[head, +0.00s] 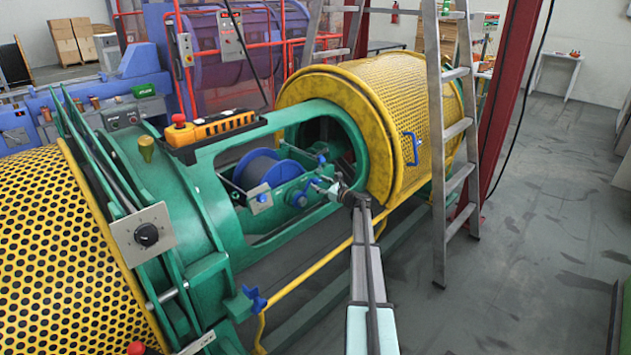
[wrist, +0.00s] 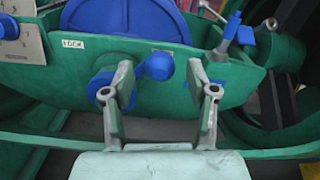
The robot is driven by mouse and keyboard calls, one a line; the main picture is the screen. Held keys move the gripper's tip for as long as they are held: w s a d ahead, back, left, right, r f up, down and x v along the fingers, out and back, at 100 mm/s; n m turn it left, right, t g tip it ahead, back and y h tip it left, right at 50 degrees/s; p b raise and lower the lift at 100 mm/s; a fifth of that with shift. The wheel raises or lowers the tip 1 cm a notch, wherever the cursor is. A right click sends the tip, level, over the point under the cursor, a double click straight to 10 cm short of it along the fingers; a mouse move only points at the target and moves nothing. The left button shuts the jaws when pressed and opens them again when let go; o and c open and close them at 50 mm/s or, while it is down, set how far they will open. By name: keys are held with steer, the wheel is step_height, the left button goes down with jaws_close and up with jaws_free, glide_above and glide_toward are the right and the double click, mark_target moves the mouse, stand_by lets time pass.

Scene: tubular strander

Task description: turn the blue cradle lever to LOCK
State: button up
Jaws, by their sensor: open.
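The blue cradle lever (wrist: 157,66) is on the green cradle wall in the wrist view, its round knob pointing right and slightly up from its hub (wrist: 102,86). A white LOCK label (wrist: 73,43) is on the wall up and left of the hub. My gripper (wrist: 163,84) is open, its two fingers apart in front of the wall. The left finger overlaps the lever arm in the picture and the knob shows between the fingers; contact cannot be told. In the head view, my gripper (head: 330,187) reaches into the frame opening, near the blue lever (head: 299,198).
A blue reel (wrist: 130,18) sits behind the wall. Another blue handle (wrist: 236,36) is right of the lever. A pale plate with a blue knob (wrist: 25,42) is at left. The green frame rail (head: 290,238) and the yellow mesh drum (head: 375,115) border the opening; a ladder (head: 440,140) stands right.

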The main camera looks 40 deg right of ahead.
mark_target(318, 182)
steer(key=shift+w+a, duration=0.2)
steer(key=shift+w, duration=1.3)
jaws_close()
